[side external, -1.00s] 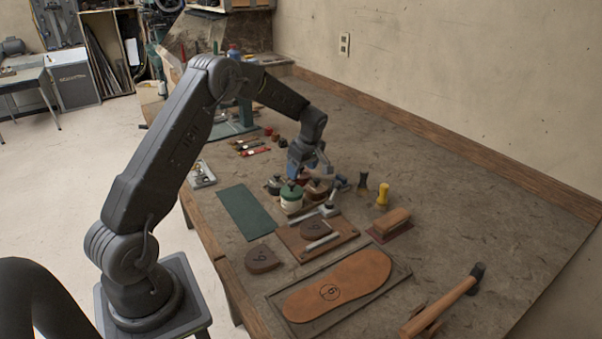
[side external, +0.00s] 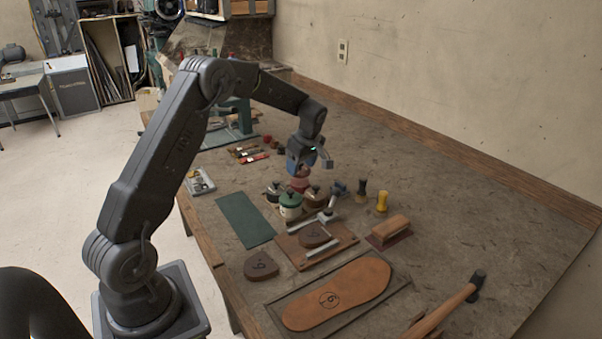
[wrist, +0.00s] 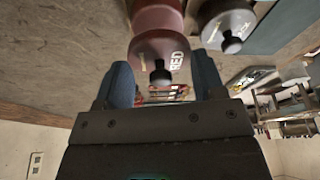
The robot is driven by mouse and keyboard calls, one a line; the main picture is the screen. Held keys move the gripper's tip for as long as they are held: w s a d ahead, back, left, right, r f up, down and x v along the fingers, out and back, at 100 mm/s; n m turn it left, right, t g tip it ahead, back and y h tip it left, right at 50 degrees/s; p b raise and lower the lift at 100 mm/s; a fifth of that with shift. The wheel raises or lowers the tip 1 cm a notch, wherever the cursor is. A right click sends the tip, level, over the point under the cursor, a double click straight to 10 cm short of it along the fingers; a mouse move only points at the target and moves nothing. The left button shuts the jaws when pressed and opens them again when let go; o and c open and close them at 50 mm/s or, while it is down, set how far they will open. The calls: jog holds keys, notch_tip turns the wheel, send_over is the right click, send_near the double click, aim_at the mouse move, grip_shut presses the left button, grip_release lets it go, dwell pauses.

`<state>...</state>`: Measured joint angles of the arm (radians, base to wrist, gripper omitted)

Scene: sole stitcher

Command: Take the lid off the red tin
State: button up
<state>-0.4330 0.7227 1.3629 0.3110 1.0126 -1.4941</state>
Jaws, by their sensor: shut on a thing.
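The red tin (side external: 298,186) stands among other tins in the middle of the bench. In the wrist view its dark red body (wrist: 157,14) is at the top, and its red lid (wrist: 160,48), lettered RED with a dark knob, is nearer to me. My gripper (side external: 303,168) is above the tin, pointing down. Its two blue fingers (wrist: 165,82) stand on either side of the lid, shut on it. The lid looks raised above the body, but I cannot tell how wide the gap is. The tin's lower part is partly hidden by the green-lidded tin in the side view.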

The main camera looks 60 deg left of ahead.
jog(key=s+a+r, duration=0.6)
jog(key=s+r, duration=0.1)
jog(key=s, duration=0.3)
jog(key=s+d, duration=0.3)
jog(key=s, duration=0.5)
jog(key=s+d+f, duration=0.3)
jog(key=s+d, duration=0.4)
jog(key=s, duration=0.3)
send_over(256, 232)
jog(key=f, duration=0.6)
jog(key=shift+d+f, duration=0.35)
jog(key=shift+f, duration=2)
